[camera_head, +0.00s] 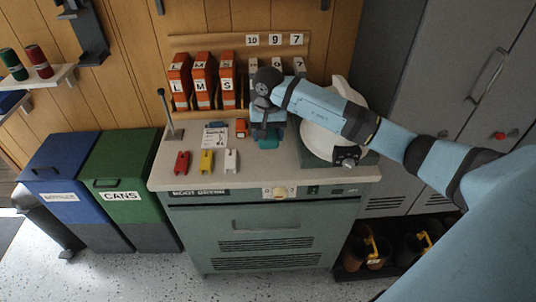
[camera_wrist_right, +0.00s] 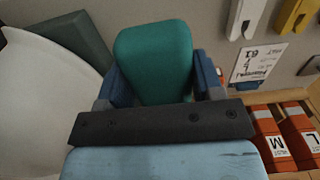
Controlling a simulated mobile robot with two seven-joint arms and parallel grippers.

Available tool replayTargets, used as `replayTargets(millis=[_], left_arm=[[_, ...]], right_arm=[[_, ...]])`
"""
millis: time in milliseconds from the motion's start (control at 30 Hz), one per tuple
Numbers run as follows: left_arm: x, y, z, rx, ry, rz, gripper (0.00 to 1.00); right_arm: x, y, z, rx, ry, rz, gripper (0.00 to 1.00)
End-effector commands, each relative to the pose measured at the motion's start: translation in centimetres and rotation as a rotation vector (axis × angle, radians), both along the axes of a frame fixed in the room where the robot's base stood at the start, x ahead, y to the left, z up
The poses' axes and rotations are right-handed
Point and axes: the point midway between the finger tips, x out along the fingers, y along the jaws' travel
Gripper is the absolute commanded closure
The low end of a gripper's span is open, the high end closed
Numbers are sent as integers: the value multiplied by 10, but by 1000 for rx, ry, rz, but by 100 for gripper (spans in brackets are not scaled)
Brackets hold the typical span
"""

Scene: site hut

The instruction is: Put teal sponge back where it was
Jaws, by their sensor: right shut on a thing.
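The teal sponge (camera_wrist_right: 155,62) sits between the two blue fingers of my right gripper (camera_wrist_right: 155,88) in the right wrist view. In the head view the sponge (camera_head: 268,144) shows as a small teal patch below my right gripper (camera_head: 266,128), over the grey counter top (camera_head: 200,181). The gripper is shut on the sponge. I cannot tell whether the sponge touches the counter. My left gripper is not in view.
Red, yellow and white clips (camera_head: 206,162) lie left of the gripper, with a printed card (camera_head: 215,136) behind them. Orange binders (camera_head: 203,80) stand at the back. A round white thing (camera_head: 322,140) is close on the right. The counter's front middle is clear.

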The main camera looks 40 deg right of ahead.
Motion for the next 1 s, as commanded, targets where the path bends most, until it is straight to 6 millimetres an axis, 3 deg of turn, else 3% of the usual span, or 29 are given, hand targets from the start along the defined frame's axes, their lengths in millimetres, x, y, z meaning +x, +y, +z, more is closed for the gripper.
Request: replayTargets(millis=[133, 433, 633, 1000], left_arm=[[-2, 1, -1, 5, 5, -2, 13], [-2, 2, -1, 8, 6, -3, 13], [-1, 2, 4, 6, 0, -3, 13], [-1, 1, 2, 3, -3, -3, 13]], right_arm=[[-1, 0, -31, 2, 3, -1, 69], [0, 1, -56, 1, 0, 1, 69], [-1, 1, -86, 2, 1, 0, 69], [0, 0, -93, -1, -2, 1, 69]])
